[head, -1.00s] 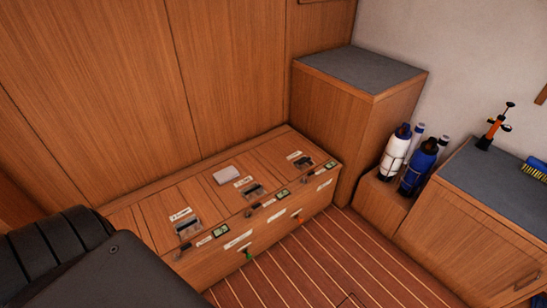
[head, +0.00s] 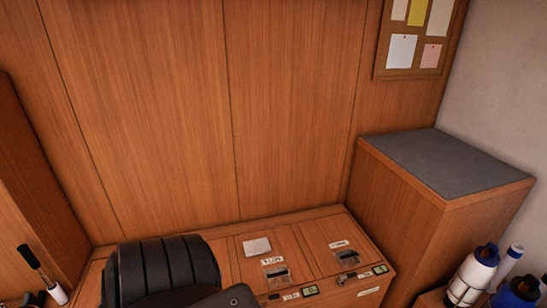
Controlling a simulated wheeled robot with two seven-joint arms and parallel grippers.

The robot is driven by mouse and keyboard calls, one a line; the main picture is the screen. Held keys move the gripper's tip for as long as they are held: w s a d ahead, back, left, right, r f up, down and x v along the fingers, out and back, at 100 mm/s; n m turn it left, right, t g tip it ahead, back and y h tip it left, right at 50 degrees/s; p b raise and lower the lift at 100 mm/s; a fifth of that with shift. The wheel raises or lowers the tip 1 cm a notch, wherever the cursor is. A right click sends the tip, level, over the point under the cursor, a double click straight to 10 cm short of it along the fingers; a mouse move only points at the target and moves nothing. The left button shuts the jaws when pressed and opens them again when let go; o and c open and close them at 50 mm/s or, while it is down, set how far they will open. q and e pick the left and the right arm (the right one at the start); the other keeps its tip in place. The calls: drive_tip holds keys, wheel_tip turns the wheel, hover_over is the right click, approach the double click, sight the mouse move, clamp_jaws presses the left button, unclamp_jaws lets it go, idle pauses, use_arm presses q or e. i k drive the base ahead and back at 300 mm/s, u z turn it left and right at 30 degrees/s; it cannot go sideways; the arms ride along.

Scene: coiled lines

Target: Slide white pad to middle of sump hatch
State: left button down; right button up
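The white pad (head: 257,246) is a small flat block lying on the top of the low wooden bench locker (head: 372,248). It rests on the rear part of the middle hatch (head: 252,262), behind a metal latch recess (head: 275,271) and a label. A second hatch (head: 325,234) with its own label and recess lies to the right. The label words are too small to read, so I cannot tell which hatch is the sump hatch. The left end of the bench top is largely hidden by a black ribbed shape.
A tall cabinet with a grey top (head: 445,165) stands right of the bench. White and blue bottles (head: 470,275) stand at the lower right. A pinboard with papers (head: 385,60) hangs on the back wall. A black-handled brush-like tool (head: 38,270) is at the lower left.

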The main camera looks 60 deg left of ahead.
sight(261, 245)
drive_tip(key=u, duration=0.5)
drive_tip(key=i, duration=0.8)
drive_tip(key=u, duration=0.75)
